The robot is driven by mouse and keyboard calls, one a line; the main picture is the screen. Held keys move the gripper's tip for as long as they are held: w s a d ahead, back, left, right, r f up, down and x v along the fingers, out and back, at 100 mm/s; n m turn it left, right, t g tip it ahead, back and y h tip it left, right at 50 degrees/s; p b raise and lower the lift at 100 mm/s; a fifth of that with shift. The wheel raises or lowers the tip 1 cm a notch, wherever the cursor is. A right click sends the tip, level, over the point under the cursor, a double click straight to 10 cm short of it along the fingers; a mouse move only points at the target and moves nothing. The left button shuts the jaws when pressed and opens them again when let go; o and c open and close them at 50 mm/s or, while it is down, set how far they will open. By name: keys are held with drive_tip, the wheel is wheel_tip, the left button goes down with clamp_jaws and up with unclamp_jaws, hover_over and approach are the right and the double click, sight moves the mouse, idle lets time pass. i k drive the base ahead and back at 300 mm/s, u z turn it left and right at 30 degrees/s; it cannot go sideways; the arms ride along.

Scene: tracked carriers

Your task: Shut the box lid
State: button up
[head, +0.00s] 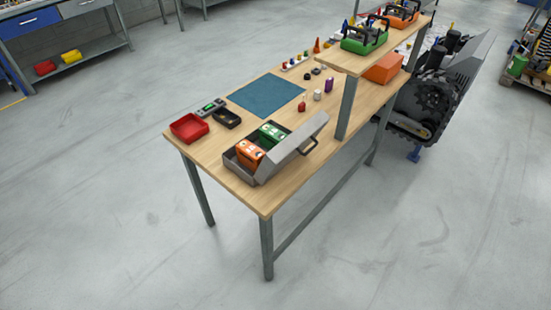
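A grey box (236,167) stands near the front corner of the wooden table. Its grey lid (297,140) is open and tilted up along the right side, with a dark handle (309,146) on its outer face. Inside the box are an orange item (251,153) and a green item (272,132), both with white markings. My gripper is not in view.
The wooden table (210,158) also holds a red tray (188,127), a black tray (227,118), a blue mat (266,96) and several small objects. A raised shelf (345,62) with tool carriers stands at the back right. The grey floor (100,230) around the table's front is clear.

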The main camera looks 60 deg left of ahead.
sight(274, 160)
drive_tip(key=u, duration=2.25)
drive_tip(key=k, duration=0.9)
drive_tip(key=i, duration=0.6)
